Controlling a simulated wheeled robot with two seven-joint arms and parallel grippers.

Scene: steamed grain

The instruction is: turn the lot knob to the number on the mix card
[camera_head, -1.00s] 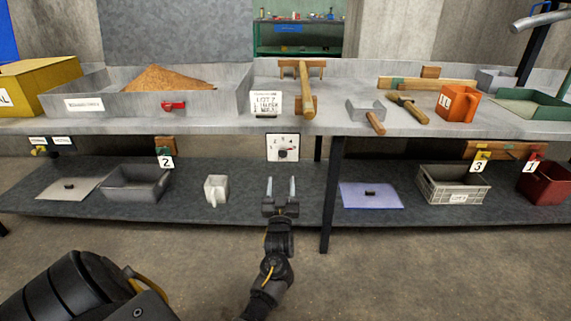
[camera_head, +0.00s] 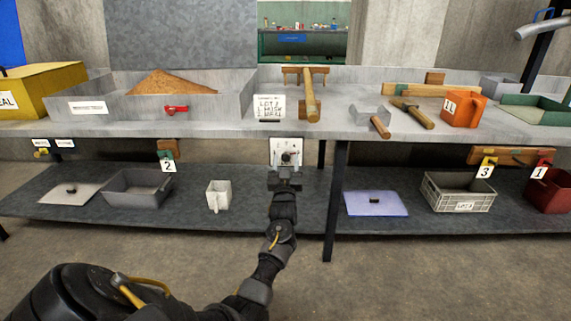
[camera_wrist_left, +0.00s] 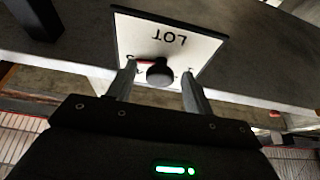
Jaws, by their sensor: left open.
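The lot knob (camera_wrist_left: 160,74) is a round black knob on a white plate (camera_wrist_left: 190,45) marked LOT, upside down in the left wrist view. A red pointer mark (camera_wrist_left: 146,63) shows at the knob's left there. In the head view the plate (camera_head: 279,146) hangs under the bench's front edge, partly hidden by my left gripper (camera_head: 287,166). My left gripper is open, with one finger on each side of the knob; contact cannot be told. The mix card (camera_head: 268,108) stands on the bench above, its top line appearing to read LOT 2. My right gripper is not in view.
The bench edge (camera_head: 215,130) overhangs the knob's plate. A white cup (camera_head: 218,194) and a grey bin (camera_head: 137,188) stand on the lower shelf at left. A bench leg (camera_head: 332,205) stands to the right of my left arm. A wooden mallet (camera_head: 310,92) lies above.

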